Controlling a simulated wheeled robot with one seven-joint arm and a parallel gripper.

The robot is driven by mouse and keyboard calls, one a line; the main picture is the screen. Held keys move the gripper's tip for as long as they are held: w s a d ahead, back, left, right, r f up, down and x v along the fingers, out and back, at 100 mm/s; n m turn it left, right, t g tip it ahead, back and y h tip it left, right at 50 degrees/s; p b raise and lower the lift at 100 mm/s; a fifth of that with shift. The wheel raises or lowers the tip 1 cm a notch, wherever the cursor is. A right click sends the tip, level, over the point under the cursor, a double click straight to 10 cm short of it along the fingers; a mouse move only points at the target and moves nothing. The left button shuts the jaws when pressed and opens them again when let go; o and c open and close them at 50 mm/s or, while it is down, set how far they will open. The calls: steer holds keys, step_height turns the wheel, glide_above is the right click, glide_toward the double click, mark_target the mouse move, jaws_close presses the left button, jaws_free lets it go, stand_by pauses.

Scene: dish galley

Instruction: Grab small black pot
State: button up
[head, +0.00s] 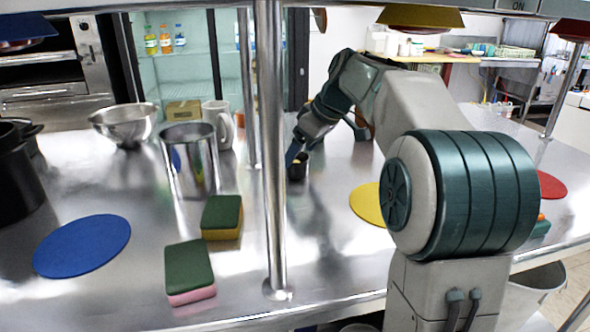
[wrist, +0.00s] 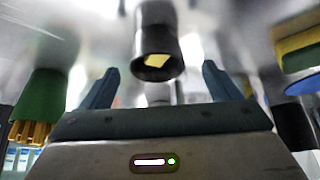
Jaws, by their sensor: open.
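The small black pot (head: 297,172) stands on the steel counter in the head view, right of the metal post, with something yellow at its top. In the wrist view the pot (wrist: 157,28) is a dark cylinder with a yellow piece in its opening. My gripper (head: 297,152) is at the pot in the head view, reaching down from the upper right. In the wrist view my gripper (wrist: 162,78) is open, its two blue fingers spread wide. The pot appears centred between them and slightly beyond the tips. Whether a finger touches it is unclear.
A metal post (head: 270,150) rises at the counter's front. Left stand a steel cylinder (head: 190,165), a white mug (head: 218,122), a steel bowl (head: 125,122) and a large black pot (head: 18,185). Sponges (head: 190,268) and a blue disc (head: 82,246) lie in front. A yellow disc (head: 368,203) lies right.

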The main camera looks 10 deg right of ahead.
mark_target(296, 159)
steer(key=b+x, duration=0.1)
steer(key=x, duration=0.3)
steer(key=shift+w, duration=0.1)
steer(key=shift+d+r, duration=0.1)
steer(key=shift+d, duration=0.05)
steer(key=c, duration=1.1)
steer(key=shift+r, duration=0.1)
